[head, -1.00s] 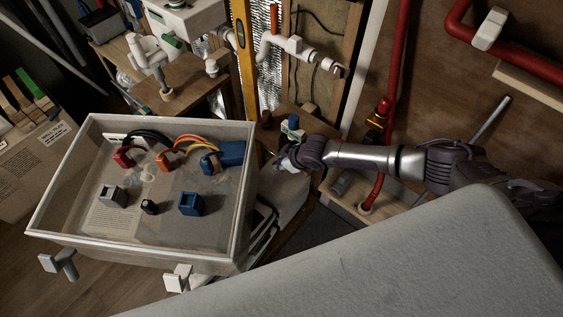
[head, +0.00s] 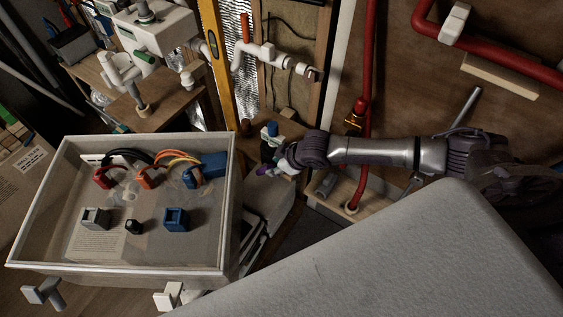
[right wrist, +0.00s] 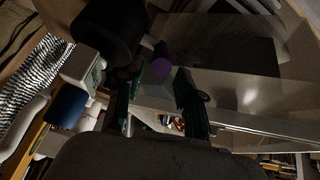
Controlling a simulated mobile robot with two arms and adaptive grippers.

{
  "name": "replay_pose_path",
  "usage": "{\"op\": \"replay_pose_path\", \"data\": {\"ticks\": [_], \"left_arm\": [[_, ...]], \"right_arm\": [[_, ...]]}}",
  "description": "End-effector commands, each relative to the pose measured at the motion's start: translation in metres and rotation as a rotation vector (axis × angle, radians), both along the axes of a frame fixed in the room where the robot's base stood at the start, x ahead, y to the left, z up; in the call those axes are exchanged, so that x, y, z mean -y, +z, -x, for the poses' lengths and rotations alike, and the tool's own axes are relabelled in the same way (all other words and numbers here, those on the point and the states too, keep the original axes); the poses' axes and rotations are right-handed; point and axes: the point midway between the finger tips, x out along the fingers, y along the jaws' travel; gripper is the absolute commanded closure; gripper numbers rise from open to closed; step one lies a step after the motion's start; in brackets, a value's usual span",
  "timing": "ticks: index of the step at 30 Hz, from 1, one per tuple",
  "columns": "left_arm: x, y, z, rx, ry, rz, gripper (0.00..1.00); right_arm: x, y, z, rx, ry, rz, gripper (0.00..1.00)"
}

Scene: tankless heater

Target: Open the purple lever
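The purple lever (head: 263,171) shows as a small purple patch at my right gripper's tip in the head view, just below a white-and-blue fitting (head: 270,133). In the right wrist view the lever's rounded purple end (right wrist: 161,62) lies between the two fingertips, with dark space on either side. My right gripper (right wrist: 157,84) is open around it and does not appear closed on it. In the head view the right gripper (head: 277,168) hides most of the lever. My left gripper is not in view.
A clear-lidded box (head: 232,215) with connectors stands at the left. A red vertical pipe (head: 367,100) rises behind my right arm. A white pipe with a red handle (head: 245,28) is above. A large grey surface (head: 400,260) fills the lower right. A black cylinder (right wrist: 105,28) is close to the fingers.

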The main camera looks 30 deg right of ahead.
Motion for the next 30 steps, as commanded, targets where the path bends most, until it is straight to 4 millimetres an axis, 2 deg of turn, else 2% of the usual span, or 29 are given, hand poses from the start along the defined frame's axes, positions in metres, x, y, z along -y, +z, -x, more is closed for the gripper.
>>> {"op": "replay_pose_path", "data": {"ticks": [4,9,26,28,30], "left_arm": [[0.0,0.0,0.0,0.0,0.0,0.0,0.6],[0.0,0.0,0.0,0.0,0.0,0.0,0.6],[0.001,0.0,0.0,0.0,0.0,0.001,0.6],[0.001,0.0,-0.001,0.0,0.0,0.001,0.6],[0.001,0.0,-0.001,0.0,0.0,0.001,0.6]], "right_arm": [[0.007,0.019,0.012,0.0,-0.001,0.0,0.63],[0.01,0.029,0.018,-0.002,0.0,0.0,0.63],[0.01,0.03,0.018,-0.001,0.0,-0.001,0.63],[0.003,0.03,0.021,-0.004,0.007,-0.006,0.63],[-0.014,0.029,0.03,-0.009,0.025,-0.019,0.63]]}}
